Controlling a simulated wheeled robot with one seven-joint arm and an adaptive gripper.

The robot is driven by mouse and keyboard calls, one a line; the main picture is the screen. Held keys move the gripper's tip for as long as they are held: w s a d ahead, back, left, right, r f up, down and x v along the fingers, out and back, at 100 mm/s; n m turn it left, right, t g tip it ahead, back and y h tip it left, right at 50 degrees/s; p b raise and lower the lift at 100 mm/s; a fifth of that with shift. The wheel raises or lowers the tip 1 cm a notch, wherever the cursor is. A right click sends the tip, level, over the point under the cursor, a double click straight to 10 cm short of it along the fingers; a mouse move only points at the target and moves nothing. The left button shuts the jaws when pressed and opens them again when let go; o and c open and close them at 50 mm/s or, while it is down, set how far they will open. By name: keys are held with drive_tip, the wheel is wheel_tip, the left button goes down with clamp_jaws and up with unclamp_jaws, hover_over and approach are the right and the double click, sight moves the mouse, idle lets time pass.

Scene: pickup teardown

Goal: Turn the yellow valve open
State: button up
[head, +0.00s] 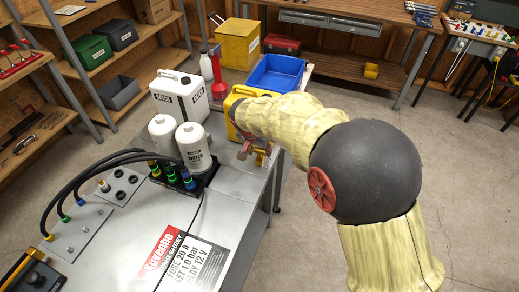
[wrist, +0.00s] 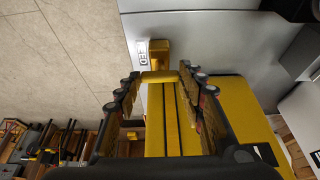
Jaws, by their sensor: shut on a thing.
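The yellow valve (wrist: 159,48) is at the edge of the grey bench top in the wrist view, beside a small white label. Its short yellow handle (wrist: 160,77) lies crosswise between my fingertips. My gripper (wrist: 158,82) is shut on this handle, with one finger at each end. In the head view my gripper (head: 253,154) is at the bench's right edge, below my cream-sleeved arm. The valve is too small and covered there to make out clearly.
A yellow container (head: 233,106) stands close behind my gripper. A blue bin (head: 276,73) is farther back. Open floor lies to the right.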

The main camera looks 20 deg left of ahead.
drive_tip(key=c, duration=0.3)
